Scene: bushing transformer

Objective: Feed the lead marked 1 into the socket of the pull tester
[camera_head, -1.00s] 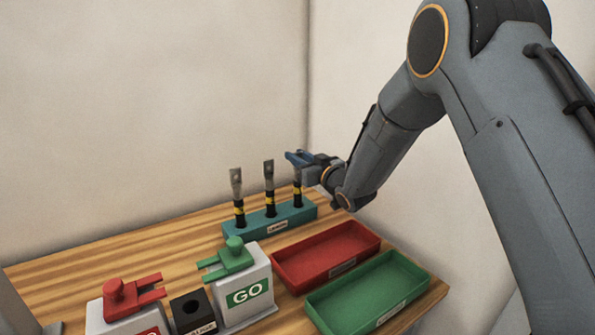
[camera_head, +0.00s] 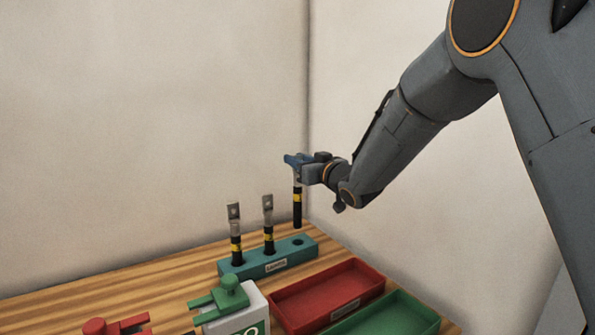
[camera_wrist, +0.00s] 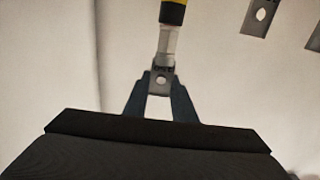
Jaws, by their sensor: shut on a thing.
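My gripper (camera_head: 298,160) is shut on the metal lug end of a black lead (camera_head: 297,208) with a yellow band. The lead hangs upright, its lower end above the right-hand hole of the teal rack (camera_head: 305,253). In the wrist view, the fingertips (camera_wrist: 160,85) pinch the holed lug of the held lead (camera_wrist: 170,42). Two similar leads, left (camera_head: 236,240) and middle (camera_head: 268,228), stand in the rack. The pull tester's socket does not show now.
A red tray (camera_head: 284,310) and a green tray (camera_head: 432,322) lie at the front right. A white GO fixture with a green clamp (camera_head: 229,294) and a red clamp (camera_head: 110,327) are at the front, cut off by the frame. Walls stand behind and to the right.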

